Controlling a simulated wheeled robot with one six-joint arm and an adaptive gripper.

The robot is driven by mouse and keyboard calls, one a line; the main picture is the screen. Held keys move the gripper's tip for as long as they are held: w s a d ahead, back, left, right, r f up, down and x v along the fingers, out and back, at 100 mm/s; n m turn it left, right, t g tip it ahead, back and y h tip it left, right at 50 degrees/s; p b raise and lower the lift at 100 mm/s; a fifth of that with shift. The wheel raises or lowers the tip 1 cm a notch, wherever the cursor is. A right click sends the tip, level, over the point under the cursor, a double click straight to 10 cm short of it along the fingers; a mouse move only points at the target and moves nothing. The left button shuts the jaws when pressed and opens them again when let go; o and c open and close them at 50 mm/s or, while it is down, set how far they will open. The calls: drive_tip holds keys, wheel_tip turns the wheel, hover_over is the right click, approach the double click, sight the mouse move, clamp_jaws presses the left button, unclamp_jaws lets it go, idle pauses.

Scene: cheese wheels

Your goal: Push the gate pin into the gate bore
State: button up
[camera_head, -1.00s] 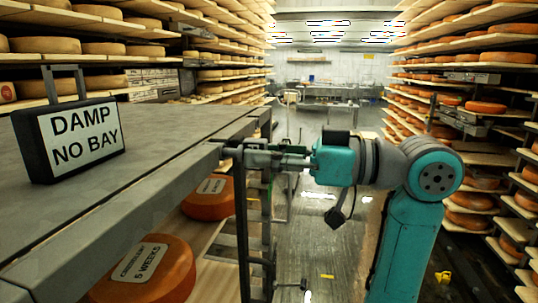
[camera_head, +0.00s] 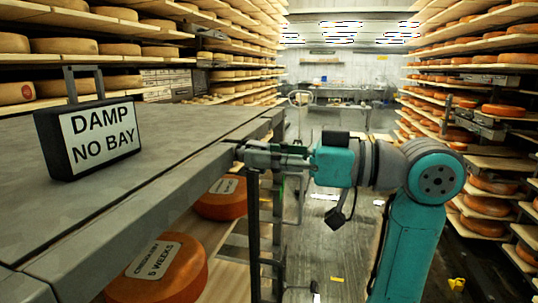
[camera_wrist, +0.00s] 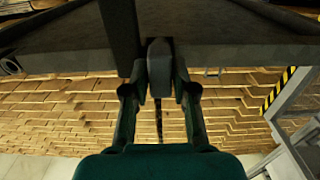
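My gripper (camera_head: 245,152) is at the right edge of the grey bench, pointing left, beside a dark upright metal post (camera_head: 253,225) that stands below it. In the wrist view my gripper (camera_wrist: 160,80) has its two fingers on either side of a grey blunt piece (camera_wrist: 160,60), which looks like the gate pin. The fingers appear to touch it on both sides. The far end of the piece meets a dark bar or edge. The gate bore cannot be made out, and I cannot tell how deep the pin sits.
A grey bench top (camera_head: 190,135) fills the left, with a "DAMP NO BAY" sign (camera_head: 92,138) on it. Orange cheese wheels (camera_head: 165,275) lie on a shelf beneath. Cheese racks line both sides. A yellow-black striped post (camera_wrist: 280,88) stands at the right in the wrist view.

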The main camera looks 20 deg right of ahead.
drive_tip(key=shift+o, duration=1.2)
drive_tip(key=v, duration=1.2)
drive_tip(key=shift+w+a, duration=0.15)
drive_tip(key=shift+a, duration=0.05)
drive_tip(key=c, duration=0.5)
drive_tip(key=shift+w+a+r+m, duration=0.1)
drive_tip(key=shift+w+a+m, duration=0.5)
drive_tip(key=shift+a, duration=0.05)
clamp_jaws()
drive_tip(key=x, duration=0.6)
drive_tip(key=shift+w+a, duration=0.1)
drive_tip(key=shift+a, duration=0.05)
